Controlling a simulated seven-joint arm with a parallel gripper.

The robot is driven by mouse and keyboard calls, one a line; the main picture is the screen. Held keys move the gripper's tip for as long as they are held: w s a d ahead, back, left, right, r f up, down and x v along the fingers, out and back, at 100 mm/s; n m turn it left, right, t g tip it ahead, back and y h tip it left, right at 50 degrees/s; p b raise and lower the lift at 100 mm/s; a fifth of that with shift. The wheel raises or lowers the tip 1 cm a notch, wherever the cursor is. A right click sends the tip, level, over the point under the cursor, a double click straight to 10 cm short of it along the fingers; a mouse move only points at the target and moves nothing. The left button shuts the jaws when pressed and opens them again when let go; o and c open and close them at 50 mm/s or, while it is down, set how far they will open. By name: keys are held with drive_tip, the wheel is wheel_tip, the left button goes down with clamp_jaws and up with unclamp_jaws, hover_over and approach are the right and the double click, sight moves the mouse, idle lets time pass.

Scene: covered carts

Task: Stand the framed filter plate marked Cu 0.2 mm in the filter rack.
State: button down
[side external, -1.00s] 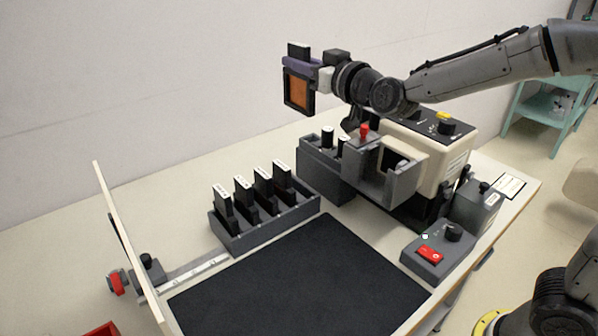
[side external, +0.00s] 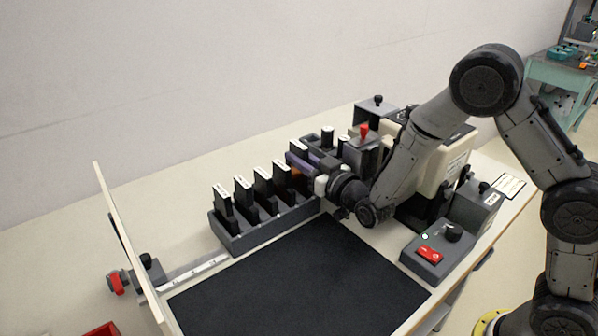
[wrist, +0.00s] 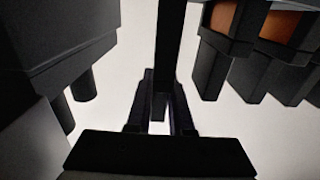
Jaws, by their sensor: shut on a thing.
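My gripper (side external: 303,162), with purple fingers, is shut on a black-framed filter plate (side external: 298,147) with a copper-coloured sheet. Its white top label is too small to read. The plate is upright at the right end of the grey filter rack (side external: 250,236), in line with the plates standing there. My wrist partly hides its lower part, so I cannot tell whether it is in a slot. Several black plates (side external: 243,190) with white labels stand in the rack. In the wrist view, the held plate (wrist: 176,45) runs between the fingers (wrist: 160,110); copper-faced plates (wrist: 285,25) show at right.
A cream machine (side external: 447,165) and a grey holder with a red knob (side external: 364,132) stand close behind and right of my gripper. A black mat (side external: 300,275) lies clear in front. A control box with a red switch (side external: 430,254) is at right.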

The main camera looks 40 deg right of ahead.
drive_tip(key=shift+f, duration=1.5)
drive_tip(key=shift+f, duration=0.2)
drive_tip(key=c, duration=0.8)
unclamp_jaws()
drive_tip(key=shift+r, duration=0.15)
drive_tip(key=shift+s, duration=0.3)
drive_tip(key=s, duration=1.1)
drive_tip(key=shift+s, duration=0.25)
